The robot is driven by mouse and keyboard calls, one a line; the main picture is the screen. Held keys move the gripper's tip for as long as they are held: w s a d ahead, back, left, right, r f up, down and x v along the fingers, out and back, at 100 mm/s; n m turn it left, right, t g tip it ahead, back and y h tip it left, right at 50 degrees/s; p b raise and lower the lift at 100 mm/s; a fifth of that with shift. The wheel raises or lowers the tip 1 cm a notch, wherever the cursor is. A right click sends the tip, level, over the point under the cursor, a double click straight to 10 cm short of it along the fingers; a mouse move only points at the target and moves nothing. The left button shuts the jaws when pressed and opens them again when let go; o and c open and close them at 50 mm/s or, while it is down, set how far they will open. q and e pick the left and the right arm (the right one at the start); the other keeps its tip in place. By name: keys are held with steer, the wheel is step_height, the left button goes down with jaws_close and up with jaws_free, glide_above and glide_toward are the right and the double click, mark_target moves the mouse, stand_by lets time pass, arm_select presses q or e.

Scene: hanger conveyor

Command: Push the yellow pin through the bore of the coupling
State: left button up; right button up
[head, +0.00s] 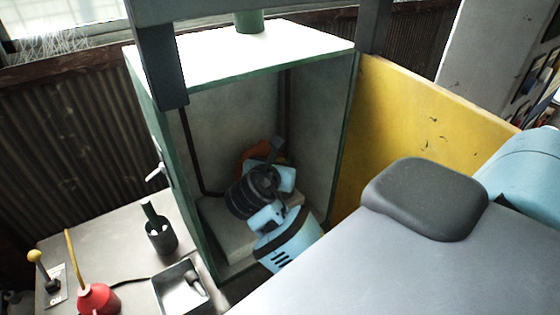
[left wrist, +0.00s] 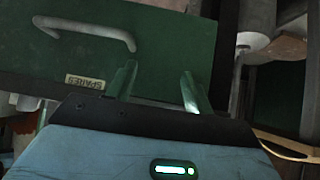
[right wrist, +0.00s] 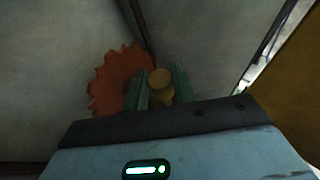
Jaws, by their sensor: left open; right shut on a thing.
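My right gripper (head: 272,160) reaches into the green-edged cabinet. In the right wrist view, its green fingers (right wrist: 160,90) are shut on a dull yellow round pin (right wrist: 160,78), whose end shows between them. An orange-red toothed disc (right wrist: 113,78) is just behind and left of the fingers; it also shows behind the gripper in the head view (head: 250,153). I cannot tell whether this disc is the coupling. No bore is visible, nor how far the pin is in anything. My left gripper (left wrist: 157,85) is open and empty, in front of a green drawer front (left wrist: 85,45).
The cabinet (head: 345,140) has side walls close around my right arm. A yellow panel (head: 410,130) stands to its right. On the bench at left are a red oil can (head: 97,298), a dark cup (head: 161,238), a metal tray (head: 170,290) and a yellow-knobbed lever (head: 36,257).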

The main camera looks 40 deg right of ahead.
steer(key=shift+f, duration=1.65)
stand_by(1.5)
steer(key=o, duration=0.7)
steer(key=shift+o, duration=0.6)
steer(key=o, duration=0.5)
steer(key=v, duration=0.7)
steer(key=shift+s+a+r, duration=0.2)
steer(key=shift+a, duration=0.1)
